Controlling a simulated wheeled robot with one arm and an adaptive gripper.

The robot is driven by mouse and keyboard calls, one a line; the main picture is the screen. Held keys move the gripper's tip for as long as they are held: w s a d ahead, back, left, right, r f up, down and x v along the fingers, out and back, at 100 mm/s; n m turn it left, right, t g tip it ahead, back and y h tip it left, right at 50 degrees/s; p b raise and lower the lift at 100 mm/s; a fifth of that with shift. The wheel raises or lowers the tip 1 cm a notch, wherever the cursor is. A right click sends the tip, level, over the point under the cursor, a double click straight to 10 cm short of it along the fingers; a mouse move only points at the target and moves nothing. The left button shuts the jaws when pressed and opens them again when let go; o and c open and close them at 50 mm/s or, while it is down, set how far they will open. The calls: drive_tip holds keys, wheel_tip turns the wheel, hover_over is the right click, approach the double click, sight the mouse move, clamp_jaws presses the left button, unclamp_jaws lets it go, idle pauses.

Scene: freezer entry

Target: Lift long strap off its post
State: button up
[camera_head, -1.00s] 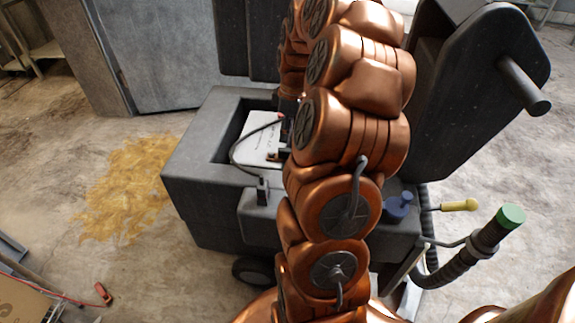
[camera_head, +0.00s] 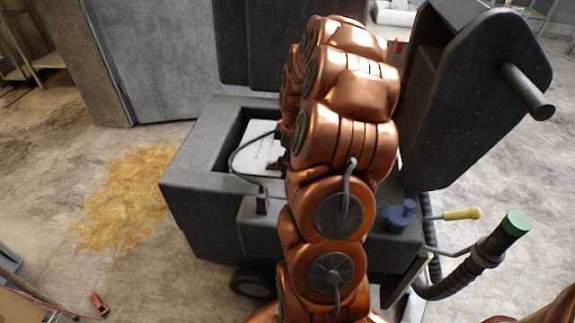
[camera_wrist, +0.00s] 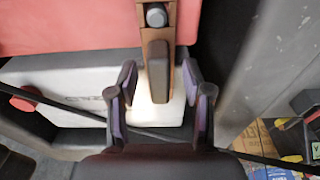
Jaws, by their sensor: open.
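In the wrist view, a long brown strap (camera_wrist: 177,30) runs down from the top edge, with a dark raised block (camera_wrist: 158,70) on its lower part. A round grey post head (camera_wrist: 156,15) shows in the strap near the top of the picture. My gripper (camera_wrist: 159,78) is open, one finger on each side of the block, with visible gaps. Whether the fingers are level in height with the block I cannot tell. In the head view my arm hides the gripper, strap and post.
A white box (camera_head: 262,150) lies in the dark machine's open bay (camera_head: 200,150). A red surface (camera_wrist: 70,25) lies beside the strap. The raised lid (camera_head: 465,110) stands right.

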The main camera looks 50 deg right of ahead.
clamp_jaws()
idle(0.4)
drive_tip(key=shift+r, duration=0.1)
wheel_tip(320, 180, up, 10)
drive_tip(key=shift+p, duration=0.65)
drive_tip(key=shift+r+p, duration=0.8)
drive_tip(key=shift+r, duration=1.4)
